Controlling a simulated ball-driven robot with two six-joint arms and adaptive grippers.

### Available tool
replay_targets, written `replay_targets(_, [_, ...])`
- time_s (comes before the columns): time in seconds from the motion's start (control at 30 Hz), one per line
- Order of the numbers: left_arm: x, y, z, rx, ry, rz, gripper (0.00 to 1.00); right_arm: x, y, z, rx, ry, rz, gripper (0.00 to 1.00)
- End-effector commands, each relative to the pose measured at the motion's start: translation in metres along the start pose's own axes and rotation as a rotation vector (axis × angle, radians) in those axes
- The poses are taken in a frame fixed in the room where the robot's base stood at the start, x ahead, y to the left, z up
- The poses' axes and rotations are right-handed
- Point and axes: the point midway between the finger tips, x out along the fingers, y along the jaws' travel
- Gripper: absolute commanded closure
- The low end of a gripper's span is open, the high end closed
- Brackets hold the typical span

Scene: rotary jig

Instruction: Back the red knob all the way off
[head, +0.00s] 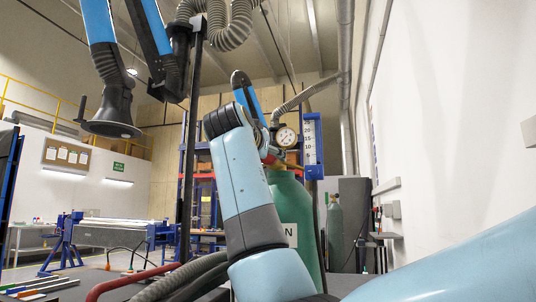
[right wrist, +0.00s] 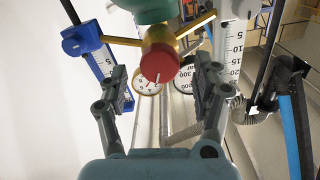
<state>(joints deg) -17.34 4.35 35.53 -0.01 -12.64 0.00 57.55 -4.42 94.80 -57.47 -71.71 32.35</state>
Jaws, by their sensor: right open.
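The red knob (right wrist: 160,63) faces the camera in the right wrist view, mounted on a brass regulator body (right wrist: 159,35). It has a pale mark on its face. My right gripper (right wrist: 163,77) is open, with one finger to the left and one to the right of the knob. Clear gaps show between the fingers and the knob; how far its tips reach in depth is hard to tell. In the head view the green cylinder (head: 291,215) stands behind my arm, which hides most of the regulator and the right gripper. My left gripper is not in view.
A pressure gauge (head: 286,137) shows beside a blue-framed scale (head: 311,146). In the right wrist view, two gauges (right wrist: 147,82) (right wrist: 188,80) sit beyond the knob, and a blue fitting (right wrist: 82,40) lies left. A hose (head: 308,94) runs behind. A white wall is at right.

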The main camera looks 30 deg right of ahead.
Motion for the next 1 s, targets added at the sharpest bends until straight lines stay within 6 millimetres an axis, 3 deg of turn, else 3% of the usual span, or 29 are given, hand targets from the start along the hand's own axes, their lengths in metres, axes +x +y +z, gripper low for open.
replay_targets(0.2, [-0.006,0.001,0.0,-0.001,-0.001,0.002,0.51,0.026,0.0,-0.001,0.0,0.0,0.0,0.34])
replay_targets(0.53, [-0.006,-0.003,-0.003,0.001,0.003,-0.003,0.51,0.031,0.0,0.001,0.001,0.0,-0.001,0.34])
replay_targets(0.9, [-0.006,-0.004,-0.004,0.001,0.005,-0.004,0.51,0.03,0.0,0.001,0.0,-0.001,-0.001,0.81])
replay_targets(1.0, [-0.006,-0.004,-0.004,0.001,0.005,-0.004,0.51,0.03,0.0,0.001,0.0,-0.001,-0.001,0.9])
